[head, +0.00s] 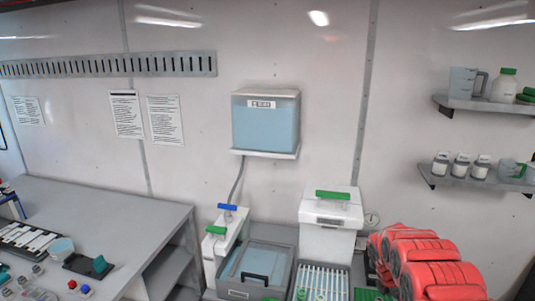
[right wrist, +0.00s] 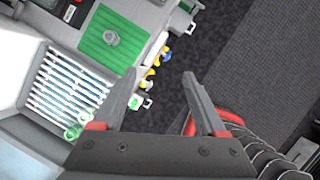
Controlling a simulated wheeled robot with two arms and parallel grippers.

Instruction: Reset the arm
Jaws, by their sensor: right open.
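My right gripper (right wrist: 163,104) shows in the right wrist view with its two grey fingers spread apart and nothing between them. It hangs above the dark floor beside the equipment bench. No gripper or arm of mine shows in the head view, and my left gripper is in neither view. In the head view a blue-filled tank (head: 266,122) sits on a small wall shelf. Below it stand a white box with a green handle (head: 331,213) and a white unit with blue and green handles (head: 222,243).
Red ribbed rolls (head: 425,262) stand at the lower right. A grey workbench (head: 110,215) with small items is at left. Two wall shelves (head: 485,103) hold jugs and bottles. In the wrist view, a green mat (right wrist: 112,38) and slatted tray (right wrist: 65,85) lie left; dark floor (right wrist: 250,70) is right.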

